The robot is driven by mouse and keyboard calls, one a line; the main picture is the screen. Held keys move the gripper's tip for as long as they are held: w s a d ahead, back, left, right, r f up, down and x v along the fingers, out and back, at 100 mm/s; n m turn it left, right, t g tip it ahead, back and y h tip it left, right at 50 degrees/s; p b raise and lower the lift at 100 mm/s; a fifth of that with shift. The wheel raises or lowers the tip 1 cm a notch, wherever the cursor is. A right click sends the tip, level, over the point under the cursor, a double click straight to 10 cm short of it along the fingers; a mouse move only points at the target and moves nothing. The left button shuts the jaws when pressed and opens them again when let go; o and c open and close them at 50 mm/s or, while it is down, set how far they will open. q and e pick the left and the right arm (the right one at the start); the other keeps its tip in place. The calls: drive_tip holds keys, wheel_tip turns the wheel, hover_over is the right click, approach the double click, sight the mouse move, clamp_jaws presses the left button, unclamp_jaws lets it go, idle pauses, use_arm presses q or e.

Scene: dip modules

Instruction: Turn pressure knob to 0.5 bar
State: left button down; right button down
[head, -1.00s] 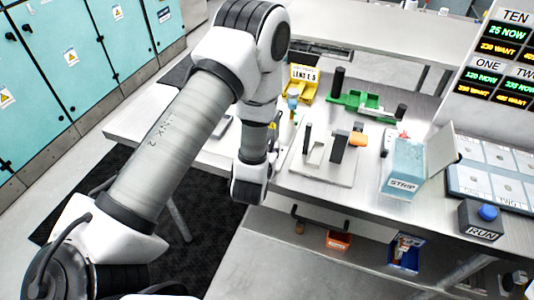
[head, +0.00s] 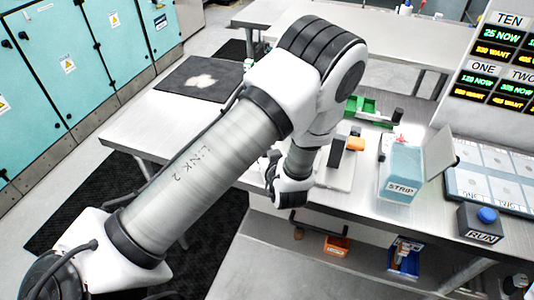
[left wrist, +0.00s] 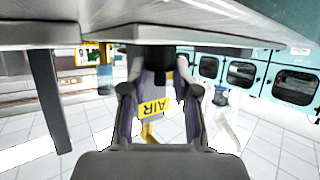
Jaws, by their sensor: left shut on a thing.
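In the left wrist view a dark knob-like part (left wrist: 160,58) sits under a grey horizontal surface, with a yellow tag reading AIR (left wrist: 154,106) at it. My left gripper (left wrist: 160,88) has its fingers on both sides of this part and is shut on it. The fingers cover its sides, and no pressure scale is readable. In the head view my left arm crosses the picture, and its wrist is at the front edge of the bench. The knob is hidden there behind the arm. My right gripper is out of view.
The steel bench (head: 352,208) carries a blue STRIP container (head: 404,168), a RUN button box (head: 481,222) and a green fixture (head: 362,107). An orange bin (head: 337,245) and a blue bin (head: 404,255) are below the bench top. A display board (head: 489,70) stands at right.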

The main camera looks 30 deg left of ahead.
use_arm(q)
drive_tip(key=c, duration=0.9)
unclamp_jaws()
drive_tip(key=shift+o, duration=0.2)
